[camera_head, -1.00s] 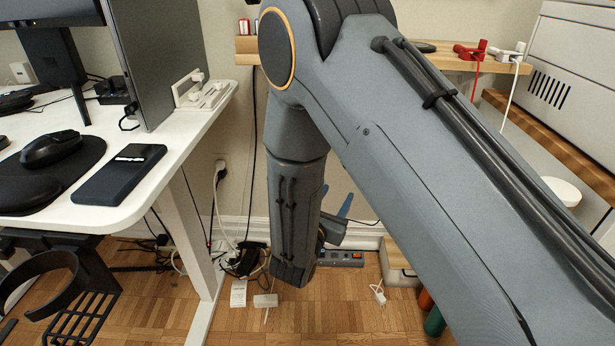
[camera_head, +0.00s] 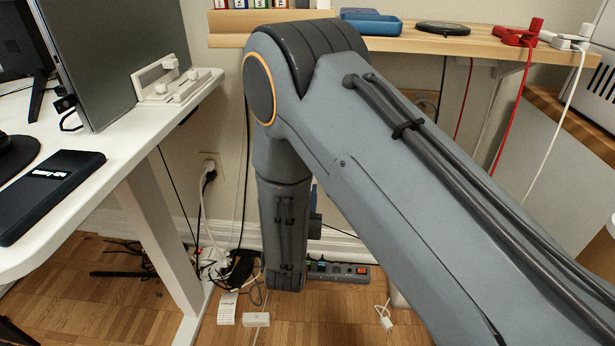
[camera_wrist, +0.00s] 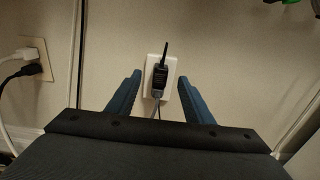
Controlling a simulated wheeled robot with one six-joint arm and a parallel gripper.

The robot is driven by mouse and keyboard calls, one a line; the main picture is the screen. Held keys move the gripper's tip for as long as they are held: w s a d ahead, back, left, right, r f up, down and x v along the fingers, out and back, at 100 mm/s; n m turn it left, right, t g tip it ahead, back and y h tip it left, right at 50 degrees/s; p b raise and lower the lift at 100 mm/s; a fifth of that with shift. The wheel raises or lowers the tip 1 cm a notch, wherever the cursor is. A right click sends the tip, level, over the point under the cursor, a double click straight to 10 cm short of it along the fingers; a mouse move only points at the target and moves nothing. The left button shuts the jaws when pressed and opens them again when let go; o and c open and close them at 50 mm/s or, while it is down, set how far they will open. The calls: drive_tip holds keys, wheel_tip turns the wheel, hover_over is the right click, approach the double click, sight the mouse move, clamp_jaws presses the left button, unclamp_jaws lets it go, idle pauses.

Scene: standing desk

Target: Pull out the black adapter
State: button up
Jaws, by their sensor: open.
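A black adapter (camera_wrist: 159,80) is plugged into a white wall outlet (camera_wrist: 169,64) in the wrist view. A thin dark piece sticks up from its top and a cable hangs below it. My gripper (camera_wrist: 159,76) is open and faces the outlet, with one blue finger on each side of the adapter. The fingers look apart from the adapter; how far their tips are from the wall is hard to tell. In the head view my arm hides this outlet and adapter, and almost all of my gripper.
Another outlet (camera_wrist: 28,58) with a white and a black plug is at the left. In the head view, a white desk (camera_head: 120,165) stands left and a wooden shelf (camera_head: 480,42) right. A power strip (camera_head: 340,271) and cables lie on the floor below.

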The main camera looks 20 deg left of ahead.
drive_tip(key=b+x, duration=0.2)
drive_tip(key=x, duration=0.3)
drive_tip(key=shift+w+d, duration=0.1)
drive_tip(key=shift+w, duration=0.3)
drive_tip(key=c, duration=1.1)
drive_tip(key=shift+c, duration=0.2)
drive_tip(key=shift+s, duration=0.1)
